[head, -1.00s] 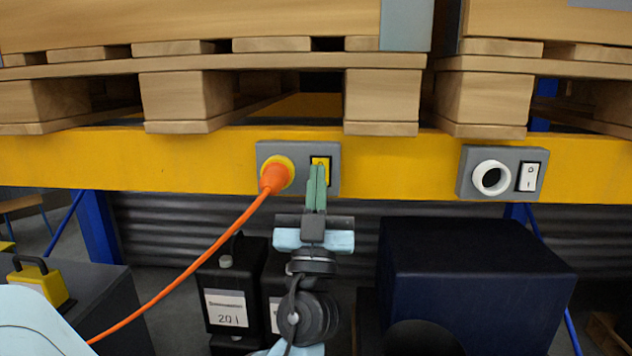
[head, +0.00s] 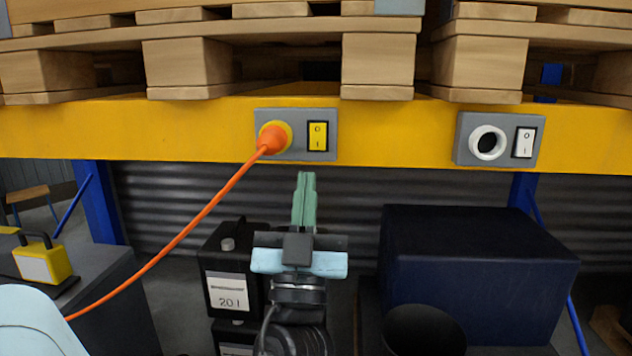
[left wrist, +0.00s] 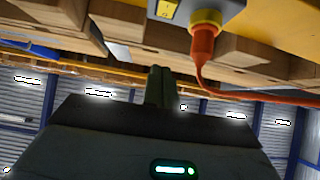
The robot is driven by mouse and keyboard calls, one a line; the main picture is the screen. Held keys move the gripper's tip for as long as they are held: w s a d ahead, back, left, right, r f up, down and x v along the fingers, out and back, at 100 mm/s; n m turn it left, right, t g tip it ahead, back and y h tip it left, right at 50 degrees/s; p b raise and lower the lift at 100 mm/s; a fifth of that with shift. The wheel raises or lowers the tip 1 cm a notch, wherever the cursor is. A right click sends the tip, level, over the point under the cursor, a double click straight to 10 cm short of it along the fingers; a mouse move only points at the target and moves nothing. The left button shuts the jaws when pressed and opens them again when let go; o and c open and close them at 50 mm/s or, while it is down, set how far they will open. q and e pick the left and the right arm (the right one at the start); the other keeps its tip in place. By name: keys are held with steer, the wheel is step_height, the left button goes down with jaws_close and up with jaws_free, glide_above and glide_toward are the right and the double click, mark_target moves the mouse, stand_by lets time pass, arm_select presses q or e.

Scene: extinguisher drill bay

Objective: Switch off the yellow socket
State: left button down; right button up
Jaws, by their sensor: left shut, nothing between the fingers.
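The yellow socket (head: 276,135) sits on a grey plate on the yellow beam, with an orange plug (head: 271,138) in it. Beside it on the same plate is a yellow rocker switch (head: 317,136), marked O above and I below; I cannot tell which side is pressed in. The switch also shows at the top of the left wrist view (left wrist: 167,9), with the plug (left wrist: 204,43) to its right. My left gripper (head: 305,182) is shut and empty, its green fingertips below the plate and apart from it. My right gripper is not in view.
A second plate holds a white socket (head: 487,143) and white switch (head: 524,142). Pallets (head: 190,62) rest above the beam (head: 390,133). An orange cable (head: 190,230) runs down left from the plug. Black canisters (head: 228,280) and a dark blue box (head: 478,265) stand below.

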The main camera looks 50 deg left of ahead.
arm_select(q)
steer(key=shift+s+d+f, duration=0.75)
steer(key=shift+s+d, duration=0.05)
steer(key=shift+s, duration=0.05)
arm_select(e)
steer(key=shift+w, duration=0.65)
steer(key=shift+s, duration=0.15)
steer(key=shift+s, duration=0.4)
